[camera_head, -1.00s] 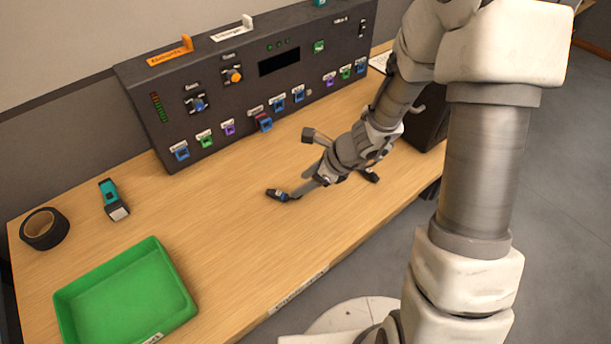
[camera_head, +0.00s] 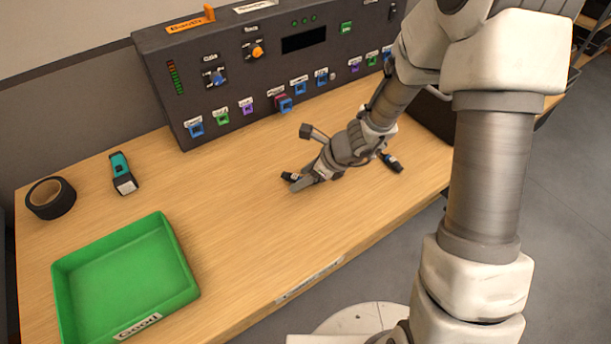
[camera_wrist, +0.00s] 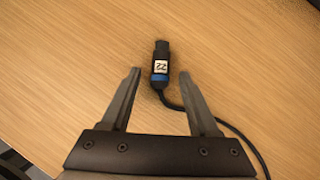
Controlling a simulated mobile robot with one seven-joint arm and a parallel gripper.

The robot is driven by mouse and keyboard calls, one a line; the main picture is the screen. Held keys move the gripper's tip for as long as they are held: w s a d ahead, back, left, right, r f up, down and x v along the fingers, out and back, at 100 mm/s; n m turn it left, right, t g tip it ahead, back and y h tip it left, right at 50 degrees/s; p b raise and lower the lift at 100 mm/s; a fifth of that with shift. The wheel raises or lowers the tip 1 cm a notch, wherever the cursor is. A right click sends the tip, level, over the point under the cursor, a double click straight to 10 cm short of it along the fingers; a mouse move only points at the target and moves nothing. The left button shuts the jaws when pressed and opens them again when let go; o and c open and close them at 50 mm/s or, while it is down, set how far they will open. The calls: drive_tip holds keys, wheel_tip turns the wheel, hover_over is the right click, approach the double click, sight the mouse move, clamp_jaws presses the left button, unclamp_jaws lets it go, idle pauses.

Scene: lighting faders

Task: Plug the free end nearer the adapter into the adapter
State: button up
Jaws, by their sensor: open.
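A black cable plug (camera_wrist: 160,62) with a blue ring and a white label lies on the wooden table. In the head view this plug (camera_head: 290,178) is partly hidden by my gripper. My gripper (camera_wrist: 160,75) is open and empty, its fingertips either side of the plug's rear, with the plug's front beyond them. The cable (camera_wrist: 215,120) runs to the lower right. Another dark plug (camera_head: 391,163) lies right of my wrist. A blue block with a reddish rim (camera_head: 285,103) sticks out of the panel's lower row; I cannot tell whether it is the adapter.
The dark fader panel (camera_head: 160,75) stands along the table's back. A green tray (camera_head: 62,300), a black tape roll (camera_head: 50,198) and a teal-and-black tool (camera_head: 122,172) are at the left. The table (camera_head: 230,190) between tray and panel is clear.

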clamp_jaws()
drive_tip(key=shift+r+p, duration=2.25)
drive_tip(key=shift+r, duration=0.3)
